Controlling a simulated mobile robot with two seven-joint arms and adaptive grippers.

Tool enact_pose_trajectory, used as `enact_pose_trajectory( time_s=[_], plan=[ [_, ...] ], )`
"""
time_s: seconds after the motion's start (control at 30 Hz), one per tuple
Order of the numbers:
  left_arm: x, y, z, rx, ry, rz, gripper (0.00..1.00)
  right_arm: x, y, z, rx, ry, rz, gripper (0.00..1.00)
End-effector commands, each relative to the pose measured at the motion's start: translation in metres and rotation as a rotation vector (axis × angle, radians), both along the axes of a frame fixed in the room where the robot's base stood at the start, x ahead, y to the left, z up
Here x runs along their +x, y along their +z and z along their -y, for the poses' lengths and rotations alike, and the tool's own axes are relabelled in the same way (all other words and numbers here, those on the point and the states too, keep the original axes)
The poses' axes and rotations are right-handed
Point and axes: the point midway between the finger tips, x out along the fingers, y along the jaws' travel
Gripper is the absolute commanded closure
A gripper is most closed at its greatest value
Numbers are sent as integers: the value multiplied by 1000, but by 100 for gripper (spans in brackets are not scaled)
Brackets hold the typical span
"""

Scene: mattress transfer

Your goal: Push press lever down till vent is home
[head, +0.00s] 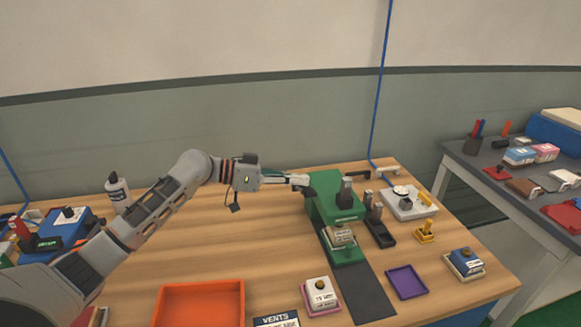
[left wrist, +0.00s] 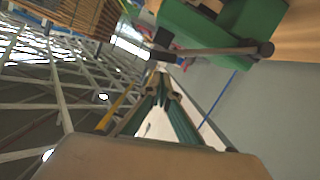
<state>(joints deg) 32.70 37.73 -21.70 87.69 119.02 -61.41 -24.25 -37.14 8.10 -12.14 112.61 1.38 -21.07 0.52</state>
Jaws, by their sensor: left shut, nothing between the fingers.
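The green press (head: 322,207) stands on the wooden table, right of centre. A dark bar with a round black end, which looks like its lever, crosses beside the green body in the left wrist view (left wrist: 215,50). A beige printed block (head: 341,235), perhaps the vent, sits on the press's front base; I cannot tell how deep it is seated. My left gripper (head: 307,182) is shut and empty, at the press's upper left side. Its fingertips (left wrist: 160,80) show close to the bar, and contact is unclear. My right gripper is out of view.
An orange tray (head: 160,290), a white block on a pink base (head: 320,293), a purple tray (head: 407,281) and a blue block (head: 465,261) lie toward the front. A grey-white device (head: 410,203) stands right of the press. The table's left middle is mostly clear.

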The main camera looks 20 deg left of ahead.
Motion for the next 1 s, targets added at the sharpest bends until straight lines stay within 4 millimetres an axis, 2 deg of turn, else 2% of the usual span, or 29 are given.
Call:
enact_pose_trajectory(
  time_s=[0.2,0.67,0.87,1.0],
  plan=[
    [-3,-11,2,-2,1,0,100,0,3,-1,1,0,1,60],
    [-4,-15,2,5,1,9,100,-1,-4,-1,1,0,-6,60],
    [-10,-28,6,42,-2,62,100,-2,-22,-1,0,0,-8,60],
    [-17,-45,11,92,-2,134,100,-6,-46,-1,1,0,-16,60]
  ],
)
